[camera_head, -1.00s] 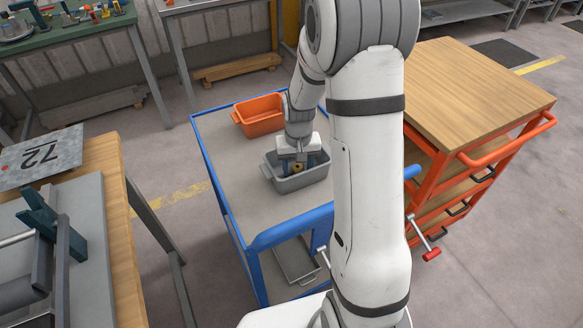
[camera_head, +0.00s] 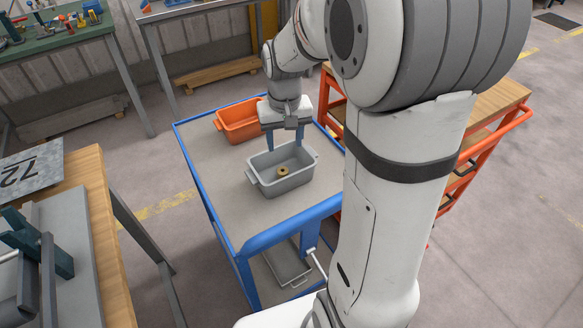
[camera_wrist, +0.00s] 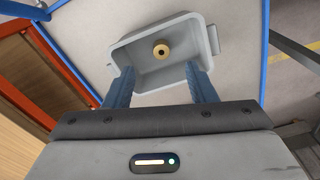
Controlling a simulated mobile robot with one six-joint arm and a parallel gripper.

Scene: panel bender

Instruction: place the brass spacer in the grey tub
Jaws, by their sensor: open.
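The brass spacer (camera_head: 283,170), a small ring with a dark hole, lies inside the grey tub (camera_head: 270,187) on the tub's floor. In the wrist view the spacer (camera_wrist: 161,50) lies in the grey tub (camera_wrist: 213,40) beyond my fingertips. My gripper (camera_head: 285,143) is above the far part of the tub, its two blue fingers apart and nothing between them. The wrist view also shows my gripper (camera_wrist: 158,75) open and clear of the spacer.
The tub stands on the blue-framed cart (camera_head: 205,195). An orange tub (camera_head: 236,123) is behind it, close to my gripper. A wooden-topped orange trolley (camera_head: 497,100) is on the right, partly hidden by my arm. A wooden bench (camera_head: 90,170) is on the left.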

